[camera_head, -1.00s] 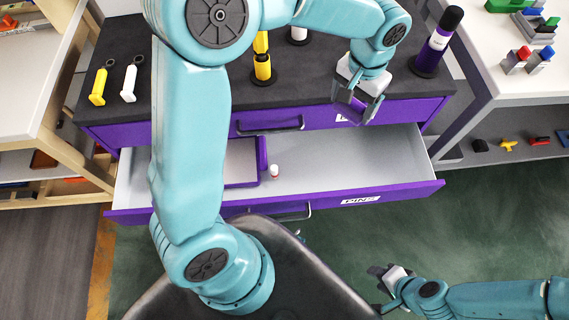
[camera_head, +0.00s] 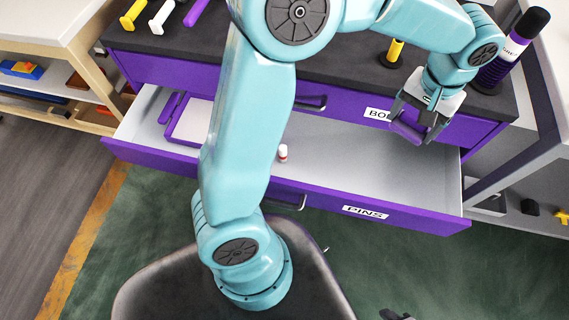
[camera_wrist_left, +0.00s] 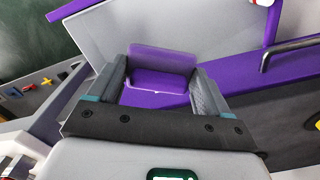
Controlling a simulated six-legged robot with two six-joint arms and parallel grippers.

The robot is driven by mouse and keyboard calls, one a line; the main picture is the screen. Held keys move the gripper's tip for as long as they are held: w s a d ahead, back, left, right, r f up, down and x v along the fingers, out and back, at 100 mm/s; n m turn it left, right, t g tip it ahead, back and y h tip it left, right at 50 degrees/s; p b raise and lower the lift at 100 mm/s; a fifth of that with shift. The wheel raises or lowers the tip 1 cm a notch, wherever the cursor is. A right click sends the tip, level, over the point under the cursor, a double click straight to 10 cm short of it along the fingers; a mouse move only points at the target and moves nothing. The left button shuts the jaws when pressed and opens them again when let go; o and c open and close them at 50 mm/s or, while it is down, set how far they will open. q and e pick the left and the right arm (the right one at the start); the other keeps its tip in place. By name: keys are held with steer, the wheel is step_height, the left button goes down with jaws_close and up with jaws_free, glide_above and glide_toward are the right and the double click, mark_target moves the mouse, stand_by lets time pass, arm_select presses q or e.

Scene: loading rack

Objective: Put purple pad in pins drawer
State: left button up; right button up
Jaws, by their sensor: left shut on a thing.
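My left gripper (camera_head: 411,130) is shut on the purple pad (camera_head: 406,128), held in front of the upper purple drawer front and above the right part of the open drawer labelled PINS (camera_head: 366,212). In the left wrist view the pad (camera_wrist_left: 158,78) spans between the two fingers of the gripper (camera_wrist_left: 160,88). The pins drawer (camera_head: 345,172) is pulled out, with a grey inside and a purple front. My right gripper (camera_head: 397,315) shows only as dark tips at the bottom edge; its jaw state is hidden.
In the drawer, a purple-rimmed tray (camera_head: 190,122) lies at the left and a small white-and-red pin (camera_head: 282,152) stands near the middle. The drawer's right part looks clear. A dark-capped purple bottle (camera_head: 510,48) stands on the dark top at right.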

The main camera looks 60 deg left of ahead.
arm_select(q)
steer(key=s+a+f+n+b, duration=0.1)
steer(key=a+f+n+b, duration=0.2)
steer(key=f+b, duration=0.6)
steer(key=shift+s+a+f+n+b, duration=0.2)
steer(key=shift+s+a+n+b, duration=0.2)
steer(key=shift+n+b, duration=0.6)
arm_select(e)
step_height(320, 180, down, 14)
steer(key=shift+w+d+r, duration=0.2)
steer(key=shift+d, duration=0.05)
arm_select(q)
steer(key=b, duration=0.4)
glide_toward(359, 177)
step_height(359, 177, down, 6)
steer(key=shift+f+b, duration=0.15)
steer(key=shift+b, duration=0.8)
arm_select(e)
step_height(359, 177, down, 6)
steer(key=shift+f, duration=0.2)
arm_select(q)
steer(key=shift+f, duration=0.1)
arm_select(e)
steer(key=shift+a+f, duration=0.1)
